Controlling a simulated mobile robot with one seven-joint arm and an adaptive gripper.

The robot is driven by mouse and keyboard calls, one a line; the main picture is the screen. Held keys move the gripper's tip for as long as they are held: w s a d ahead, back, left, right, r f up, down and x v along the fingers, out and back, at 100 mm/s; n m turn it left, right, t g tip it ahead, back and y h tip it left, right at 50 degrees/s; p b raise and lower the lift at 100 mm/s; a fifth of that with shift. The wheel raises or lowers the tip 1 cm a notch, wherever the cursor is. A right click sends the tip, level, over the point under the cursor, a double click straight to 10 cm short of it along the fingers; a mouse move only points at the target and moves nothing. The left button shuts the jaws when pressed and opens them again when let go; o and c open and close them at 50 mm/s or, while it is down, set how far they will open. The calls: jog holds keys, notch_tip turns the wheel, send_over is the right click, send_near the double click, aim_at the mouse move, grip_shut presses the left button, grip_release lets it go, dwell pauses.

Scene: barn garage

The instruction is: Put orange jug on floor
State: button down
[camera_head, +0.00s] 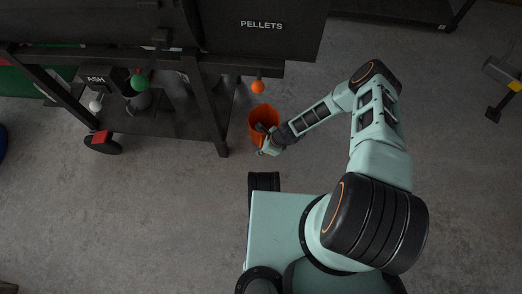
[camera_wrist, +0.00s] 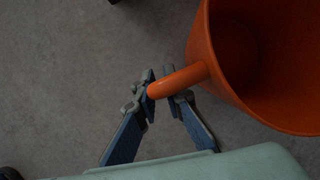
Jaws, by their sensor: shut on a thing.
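The orange jug (camera_head: 263,117) is right of the dark bench's near leg in the head view. Its open mouth faces up toward the camera. In the wrist view the jug (camera_wrist: 215,62) fills the upper right, with its handle (camera_wrist: 180,79) pointing left. My gripper (camera_head: 268,143) is at the near side of the jug. In the wrist view the fingers of my gripper (camera_wrist: 162,92) are closed around the handle. The jug's underside is hidden, so I cannot tell whether it touches the floor.
A dark pellet grill or bench (camera_head: 180,125) with a lower shelf stands at the left, its leg close to the jug. An orange ball (camera_head: 258,86) hangs just behind the jug.

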jog(key=c, duration=2)
grip_release()
jog(key=shift+f, duration=0.1)
jog(key=p+v, duration=0.5)
jog(key=v, duration=0.7)
